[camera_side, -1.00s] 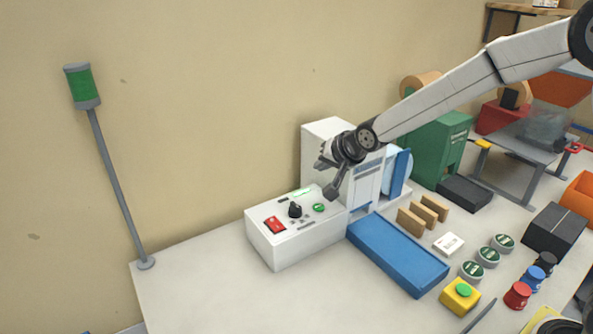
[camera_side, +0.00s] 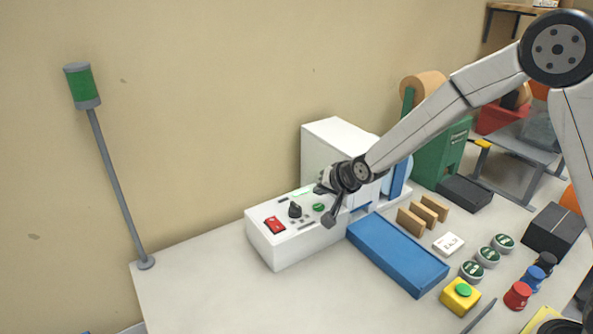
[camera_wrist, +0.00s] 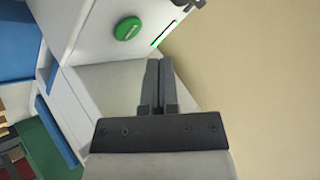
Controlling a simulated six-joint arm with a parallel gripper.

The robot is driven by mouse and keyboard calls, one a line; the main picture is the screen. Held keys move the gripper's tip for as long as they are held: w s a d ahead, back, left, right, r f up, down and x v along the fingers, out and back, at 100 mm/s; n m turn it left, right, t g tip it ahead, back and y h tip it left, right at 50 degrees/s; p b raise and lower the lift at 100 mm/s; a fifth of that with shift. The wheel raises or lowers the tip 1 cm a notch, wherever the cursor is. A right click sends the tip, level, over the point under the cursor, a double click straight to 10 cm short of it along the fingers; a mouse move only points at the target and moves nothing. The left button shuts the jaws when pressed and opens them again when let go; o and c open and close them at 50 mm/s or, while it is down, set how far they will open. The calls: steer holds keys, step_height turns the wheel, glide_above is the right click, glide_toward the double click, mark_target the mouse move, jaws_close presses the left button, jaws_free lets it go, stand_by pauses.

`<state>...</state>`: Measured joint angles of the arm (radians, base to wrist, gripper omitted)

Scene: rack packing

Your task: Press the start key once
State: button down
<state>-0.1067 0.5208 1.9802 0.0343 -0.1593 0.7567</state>
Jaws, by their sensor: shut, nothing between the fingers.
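A green round key marked with a bar (camera_side: 319,208) sits on the sloped top of a white control box (camera_side: 290,247). I take it for the start key. The key also shows in the wrist view (camera_wrist: 128,28), near the top. My gripper (camera_side: 321,188) is just above and behind the box top, close to the green key. In the wrist view the fingers (camera_wrist: 160,64) are together and empty, with the key up and left of their tips. The fingertips look apart from the key; the exact gap is hard to judge.
A red rocker switch (camera_side: 275,225) and a black knob (camera_side: 295,210) share the box top. A white machine (camera_side: 322,140) stands behind my gripper. A blue tray (camera_side: 398,257) and a yellow box with a green button (camera_side: 460,299) lie to the right.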

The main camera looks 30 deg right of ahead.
steer(key=shift+f, duration=0.9)
